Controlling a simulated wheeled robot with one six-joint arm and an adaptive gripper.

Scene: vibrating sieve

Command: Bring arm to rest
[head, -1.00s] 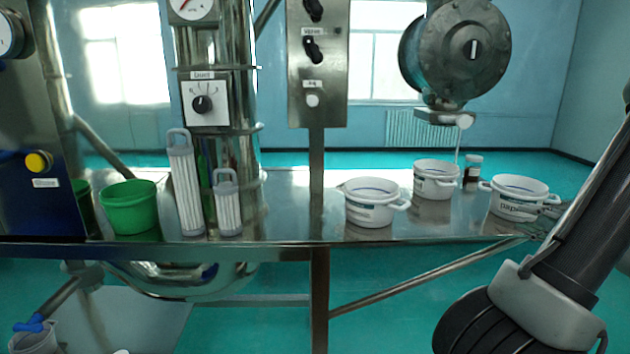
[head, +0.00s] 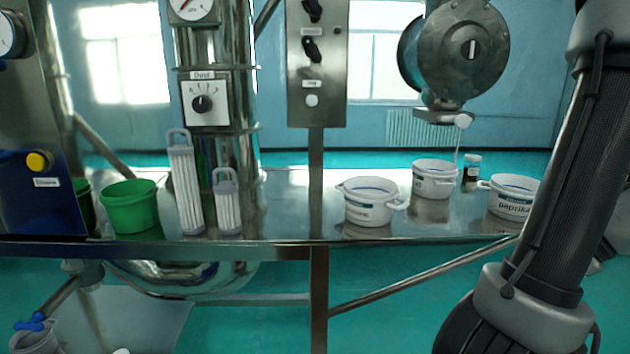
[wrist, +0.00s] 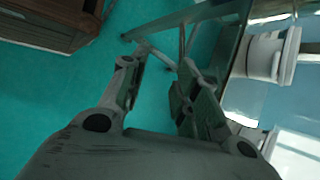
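My gripper (wrist: 158,74) shows in the wrist view with its two fingers apart. Only the teal floor shows between them, so it is open and empty. In the head view my arm (head: 565,170) stands steeply at the right side, and the gripper's fingers cannot be made out there. A white pot (wrist: 265,56) and the table's edge (wrist: 238,62) lie to the right of the fingers in the wrist view, apart from them.
The steel table (head: 280,205) holds a paprika pot (head: 512,204) partly behind my arm, two more white pots (head: 370,212) (head: 434,188), a small jar (head: 472,170), a green bucket (head: 130,215) and two filter cartridges (head: 185,190). A wooden cabinet (wrist: 50,22) stands far left in the wrist view.

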